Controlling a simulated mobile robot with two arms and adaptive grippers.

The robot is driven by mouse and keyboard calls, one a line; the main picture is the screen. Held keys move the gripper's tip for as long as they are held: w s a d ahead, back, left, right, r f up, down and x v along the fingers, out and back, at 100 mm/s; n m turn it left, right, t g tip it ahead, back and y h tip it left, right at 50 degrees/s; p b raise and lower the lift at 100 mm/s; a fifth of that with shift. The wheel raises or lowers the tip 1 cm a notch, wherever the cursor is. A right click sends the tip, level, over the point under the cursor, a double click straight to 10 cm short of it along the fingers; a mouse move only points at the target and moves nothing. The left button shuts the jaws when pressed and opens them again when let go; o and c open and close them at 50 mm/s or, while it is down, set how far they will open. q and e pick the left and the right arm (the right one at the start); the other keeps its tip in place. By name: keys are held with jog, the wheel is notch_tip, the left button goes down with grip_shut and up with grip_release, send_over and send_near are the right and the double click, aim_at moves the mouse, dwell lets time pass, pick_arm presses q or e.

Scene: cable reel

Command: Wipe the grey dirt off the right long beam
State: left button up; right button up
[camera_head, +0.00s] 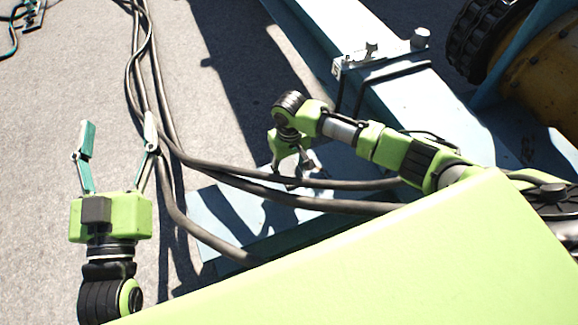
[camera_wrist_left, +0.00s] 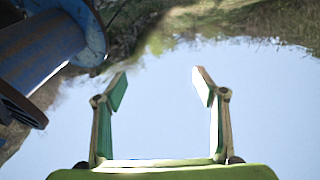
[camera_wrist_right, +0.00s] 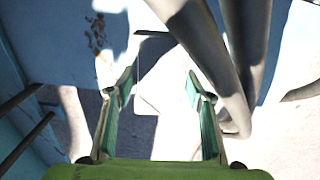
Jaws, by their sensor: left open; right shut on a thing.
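My right gripper (camera_head: 294,168) points down over the pale blue frame, close to the dark cables. In the right wrist view its fingers (camera_wrist_right: 160,82) are apart around a pale, flat-looking thing (camera_wrist_right: 154,92), which is hard to make out against the bright ground. A pale blue long beam (camera_head: 385,85) runs from the top centre towards the right. A brownish speckled patch (camera_wrist_right: 97,36) marks a pale blue surface in the right wrist view; I cannot tell which beam this is. My left gripper (camera_head: 118,132) is open and empty over the ground at left.
Thick dark cables (camera_head: 270,183) cross the lower frame plate (camera_head: 218,222) beside my right gripper. A metal bracket with bolts (camera_head: 385,57) sits on the long beam. A yellow drum (camera_head: 545,85) stands at the far right. A blue reel (camera_wrist_left: 45,50) shows in the left wrist view.

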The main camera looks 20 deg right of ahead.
pick_arm(q)
jog(key=shift+w+a+f+g+y+p, duration=0.15)
jog(key=shift+f+g, duration=0.35)
jog(key=shift+f, duration=0.4)
jog(key=shift+w+a+f+g+y+p, duration=0.15)
jog(key=shift+f+g, duration=0.35)
jog(key=shift+f, duration=0.4)
jog(key=shift+s, duration=0.1)
